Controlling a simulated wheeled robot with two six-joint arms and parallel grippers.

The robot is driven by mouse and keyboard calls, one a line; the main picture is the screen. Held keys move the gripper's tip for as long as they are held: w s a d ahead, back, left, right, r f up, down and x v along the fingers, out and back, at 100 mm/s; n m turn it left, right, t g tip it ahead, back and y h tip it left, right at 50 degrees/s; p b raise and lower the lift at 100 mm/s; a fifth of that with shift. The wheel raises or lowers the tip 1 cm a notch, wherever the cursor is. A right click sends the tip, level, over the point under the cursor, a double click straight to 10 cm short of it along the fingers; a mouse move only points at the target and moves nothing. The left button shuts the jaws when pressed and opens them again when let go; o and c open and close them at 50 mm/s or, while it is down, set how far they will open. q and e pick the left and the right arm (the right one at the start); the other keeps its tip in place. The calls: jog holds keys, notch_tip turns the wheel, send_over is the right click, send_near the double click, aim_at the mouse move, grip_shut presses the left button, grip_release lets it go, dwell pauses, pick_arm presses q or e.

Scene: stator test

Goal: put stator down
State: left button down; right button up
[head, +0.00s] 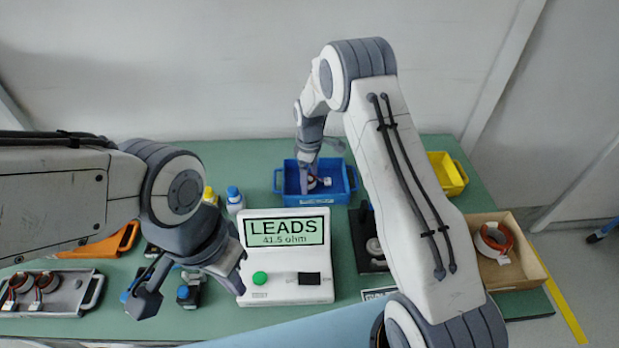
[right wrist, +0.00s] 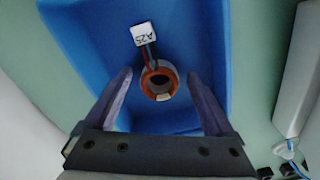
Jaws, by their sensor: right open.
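The stator, a copper-coloured ring with dark leads and a white tag reading A25, lies in the blue bin (head: 283,199). In the right wrist view the stator (right wrist: 159,81) rests on the floor of the blue bin (right wrist: 85,50). My right gripper (right wrist: 160,80) is open above it, one finger on each side, with gaps showing between fingers and ring. In the head view the stator (head: 318,183) is partly hidden by my right gripper (head: 311,178).
The tester (head: 285,290) reads LEADS 41.5 ohm. A grey tray (head: 60,308) with stators and an orange bin (head: 118,242) are at left. A yellow bin (head: 448,172) and a cardboard box (head: 520,275) holding a ring are at right. Small bottles (head: 234,199) stand beside the blue bin.

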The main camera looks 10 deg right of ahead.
notch_tip(320, 180, up, 11)
jog(key=b, duration=0.2)
jog(key=s+a+r, duration=0.5)
jog(key=s+a, duration=0.1)
jog(key=s+a+r+m, duration=0.1)
jog(key=s+a+m, duration=0.1)
jog(key=s, duration=1.3)
jog(key=s+a+r+m+y, duration=0.1)
jog(key=s+a+m, duration=0.1)
jog(key=s, duration=1.3)
jog(key=shift+s+a+r, duration=0.25)
jog(key=shift+a+r, duration=0.15)
jog(key=shift+a, duration=0.15)
